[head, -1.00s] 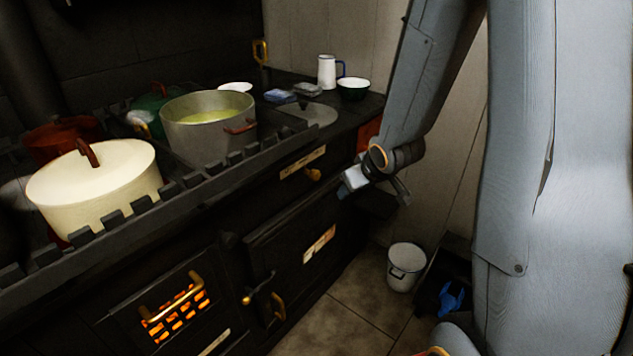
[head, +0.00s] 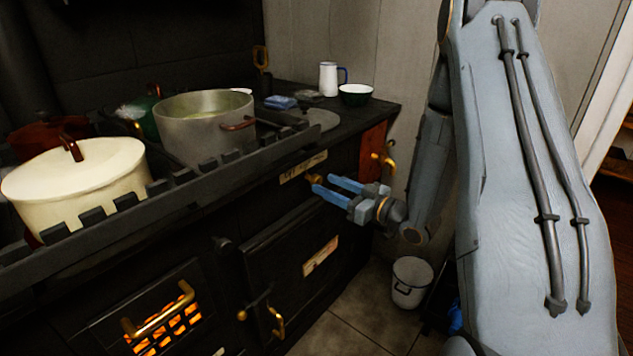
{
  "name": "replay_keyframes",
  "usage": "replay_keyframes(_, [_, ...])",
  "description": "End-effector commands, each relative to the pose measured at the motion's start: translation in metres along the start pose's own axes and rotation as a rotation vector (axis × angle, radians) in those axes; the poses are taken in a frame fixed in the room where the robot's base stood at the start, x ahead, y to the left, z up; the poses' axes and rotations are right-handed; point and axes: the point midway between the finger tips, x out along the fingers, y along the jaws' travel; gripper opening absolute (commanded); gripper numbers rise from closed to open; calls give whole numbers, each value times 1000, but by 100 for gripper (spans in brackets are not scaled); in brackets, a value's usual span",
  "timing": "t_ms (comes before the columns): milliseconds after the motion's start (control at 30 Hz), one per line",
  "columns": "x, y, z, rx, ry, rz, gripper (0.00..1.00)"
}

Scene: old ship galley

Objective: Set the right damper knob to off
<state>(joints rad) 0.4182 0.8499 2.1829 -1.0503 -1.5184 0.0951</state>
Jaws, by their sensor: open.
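The right damper knob (head: 314,179) is a small brass knob on the black stove front. It sits just below and right of a pale label plate (head: 303,167). My gripper (head: 323,185) is open, its two blue fingers pointing left at the stove front. The fingertips are at the knob, one appearing just above and one just below it. I cannot tell whether they touch it. The knob is partly hidden by the fingers, and its setting is too small to read.
A railed stovetop holds a cream lidded pot (head: 80,185) and a large grey pot (head: 205,132). A white bucket (head: 411,282) stands on the floor below. An oven door (head: 290,265) lies under the knob.

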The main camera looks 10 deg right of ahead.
Motion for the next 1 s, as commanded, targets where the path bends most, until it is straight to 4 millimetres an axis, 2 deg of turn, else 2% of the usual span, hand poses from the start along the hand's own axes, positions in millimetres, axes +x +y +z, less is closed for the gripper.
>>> replay_keyframes(100, [20,-1,0,-2,0,-2,45])
replay_keyframes(300, [42,0,0,-1,-1,-1,45])
replay_keyframes(667, [49,1,0,-1,-2,2,45])
replay_keyframes(767, [49,1,0,-1,-2,2,32])
replay_keyframes(933, [49,0,0,-1,-2,1,3])
replay_keyframes(1000, [49,0,0,-1,-2,1,0])
